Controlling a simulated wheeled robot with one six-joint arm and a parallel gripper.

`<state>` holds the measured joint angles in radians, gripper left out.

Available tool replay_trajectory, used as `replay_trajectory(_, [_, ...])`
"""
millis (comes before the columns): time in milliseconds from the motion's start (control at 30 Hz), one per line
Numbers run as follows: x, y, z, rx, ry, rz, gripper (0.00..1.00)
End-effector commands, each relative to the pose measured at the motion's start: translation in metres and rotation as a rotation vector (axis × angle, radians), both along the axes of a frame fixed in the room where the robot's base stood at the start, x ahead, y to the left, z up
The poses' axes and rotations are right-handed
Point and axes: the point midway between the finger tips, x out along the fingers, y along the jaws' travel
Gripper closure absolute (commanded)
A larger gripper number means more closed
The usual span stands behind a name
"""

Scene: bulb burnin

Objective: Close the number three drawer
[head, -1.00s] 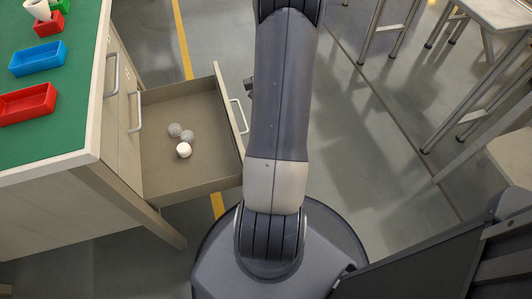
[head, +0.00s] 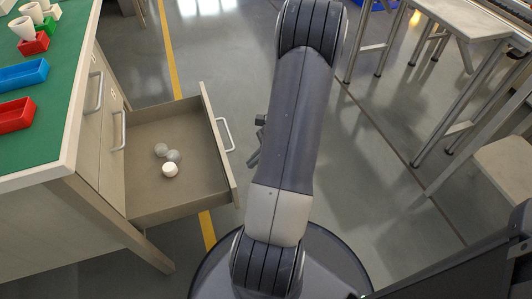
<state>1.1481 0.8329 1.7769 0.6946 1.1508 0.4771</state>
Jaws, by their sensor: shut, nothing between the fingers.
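A drawer (head: 150,202) stands pulled out from the front of the green-topped workbench (head: 60,168), at left in the head view. Its front panel carries a pale bar handle (head: 224,134) on the outer face. I cannot read a number on it. Inside lie two grey round pieces (head: 161,150) and a white round piece (head: 169,170). My gripper (head: 252,159) shows only partly, as dark parts at the left edge of my arm, to the right of the drawer handle. It looks shut and empty. Whether it touches the drawer cannot be told; a gap shows between them.
Two other fronts with handles (head: 119,131) sit flush in the bench. Blue (head: 22,74) and red (head: 15,114) trays and white cups lie on its top. Metal-legged tables (head: 465,125) and a stool (head: 508,168) stand at right. Floor beyond the drawer is clear.

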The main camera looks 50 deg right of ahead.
Motion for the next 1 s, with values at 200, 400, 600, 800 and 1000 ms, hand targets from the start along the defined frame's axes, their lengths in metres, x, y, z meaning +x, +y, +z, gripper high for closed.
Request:
replay_trajectory(200, [0.017, 0.028, -0.005, 0.000, -0.001, 0.004, 1.00])
replay_trajectory(400, [0.022, 0.037, -0.004, 0.000, -0.001, 0.001, 1.00])
replay_trajectory(600, [0.022, 0.037, -0.003, 0.000, 0.000, 0.000, 1.00])
replay_trajectory(800, [0.023, 0.038, -0.003, 0.000, 0.001, 0.001, 1.00])
replay_trajectory(1000, [0.031, 0.053, -0.003, 0.002, 0.001, 0.004, 1.00])
